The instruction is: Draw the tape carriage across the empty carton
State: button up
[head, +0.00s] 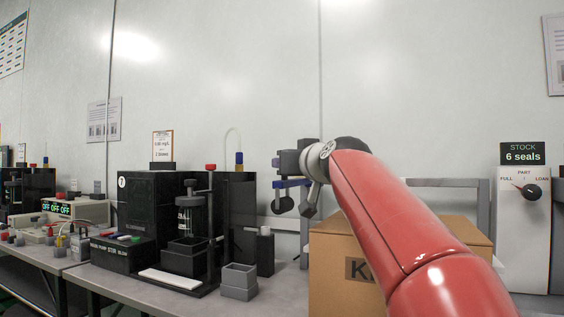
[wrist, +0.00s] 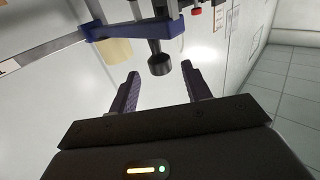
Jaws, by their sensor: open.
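The tape carriage (wrist: 137,30) shows in the wrist view as a blue bracket with grey posts. A cream tape roll (wrist: 118,51) sits at its left, and a black round-ended knob (wrist: 159,62) sticks out toward me. My gripper (wrist: 160,70) is open, with the knob in line between its two dark purple fingertips; whether they touch it I cannot tell. In the head view, dark grey and blue parts cluster at my arm's end, and I cannot separate carriage from gripper there. The brown carton (head: 334,266) stands below, partly hidden by my arm; its inside is not visible.
A grey frame (head: 452,183) rises behind the carton. Left on the bench are a black tester (head: 150,205), a small grey bin (head: 239,276) and a dark cylinder (head: 265,252). A white panel with a dial (head: 530,191) stands at the right.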

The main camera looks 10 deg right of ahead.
jog(key=shift+w+a+p, duration=0.2)
jog(key=shift+w+p, duration=0.1)
jog(key=shift+w, duration=0.85)
jog(key=shift+w+a+p, duration=0.15)
jog(key=shift+w+p, duration=0.15)
jog(key=shift+w, duration=0.85)
jog(key=shift+c, duration=0.2)
grip_shut()
